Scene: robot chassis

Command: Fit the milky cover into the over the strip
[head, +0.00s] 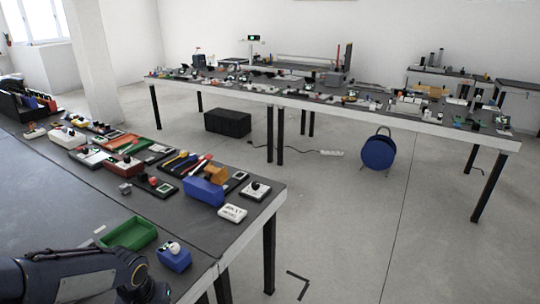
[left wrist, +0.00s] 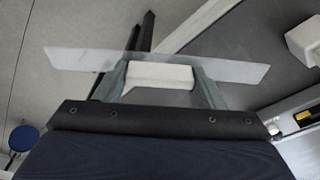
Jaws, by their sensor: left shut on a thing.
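In the left wrist view my left gripper (left wrist: 160,82) is shut on the milky cover (left wrist: 235,71), a long, thin, translucent strip. The cover lies crosswise over the fingertips and sticks out on both sides. A white block-like part (left wrist: 160,77) shows between the fingers; I cannot tell whether it belongs to the gripper. In the head view only my left arm shows, at the bottom left; its fingers and the cover are out of sight there. I cannot make out the strip that takes the cover. My right gripper is not in view.
The near table (head: 200,240) holds a green tray (head: 129,233), a small blue box (head: 174,258), a larger blue block (head: 203,191) and a white switch box (head: 232,213). In the left wrist view, a white object (left wrist: 305,40) sits at the right edge. Open floor lies right of the table.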

